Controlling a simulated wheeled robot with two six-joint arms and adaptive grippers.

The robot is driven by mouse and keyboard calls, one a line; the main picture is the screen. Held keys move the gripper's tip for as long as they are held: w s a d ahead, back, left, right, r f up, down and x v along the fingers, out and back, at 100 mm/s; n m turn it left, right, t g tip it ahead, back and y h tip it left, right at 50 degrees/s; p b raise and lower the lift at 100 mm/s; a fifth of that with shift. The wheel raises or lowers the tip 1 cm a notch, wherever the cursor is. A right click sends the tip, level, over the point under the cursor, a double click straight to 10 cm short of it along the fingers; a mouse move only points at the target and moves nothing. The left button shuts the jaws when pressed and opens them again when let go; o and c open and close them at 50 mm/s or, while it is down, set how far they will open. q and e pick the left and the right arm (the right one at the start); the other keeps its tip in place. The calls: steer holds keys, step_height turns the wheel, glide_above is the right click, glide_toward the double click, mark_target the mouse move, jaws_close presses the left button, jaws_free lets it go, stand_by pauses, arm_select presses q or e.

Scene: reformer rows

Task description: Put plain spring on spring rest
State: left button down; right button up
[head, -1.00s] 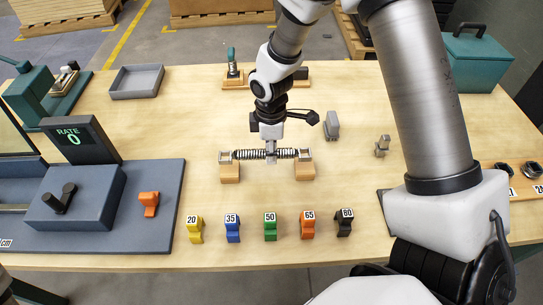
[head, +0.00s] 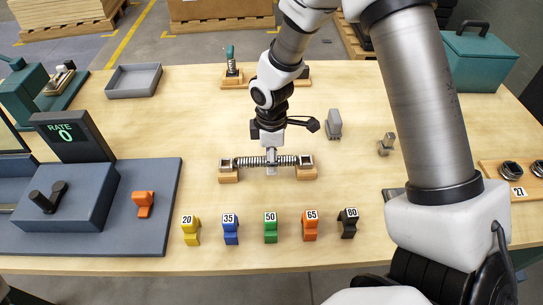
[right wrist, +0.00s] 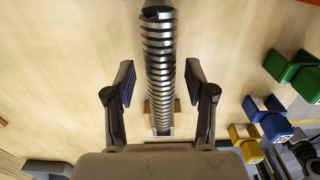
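The plain spring (head: 288,160) is a long grey coil lying level, left to right, across two wooden blocks with metal tops, which look like the spring rest (head: 228,175). One end block also shows past the coil in the right wrist view (right wrist: 160,130). My right gripper (head: 271,168) is over the middle of the coil. In the right wrist view my right gripper (right wrist: 160,85) has its fingers spread, with the coil between them and a clear gap on each side. Whether the ends are fully seated is too small to tell. My left gripper is not in view.
A row of numbered coloured blocks stands in front, including the green one (head: 270,228). The rate tester (head: 75,195) is at left with an orange piece (head: 143,203). A grey tray (head: 135,82), a small stand with a spring (head: 232,75) and a teal box (head: 480,60) are behind.

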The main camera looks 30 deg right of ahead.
step_height(320, 180, up, 12)
steer(key=shift+r, duration=0.2)
stand_by(0.5)
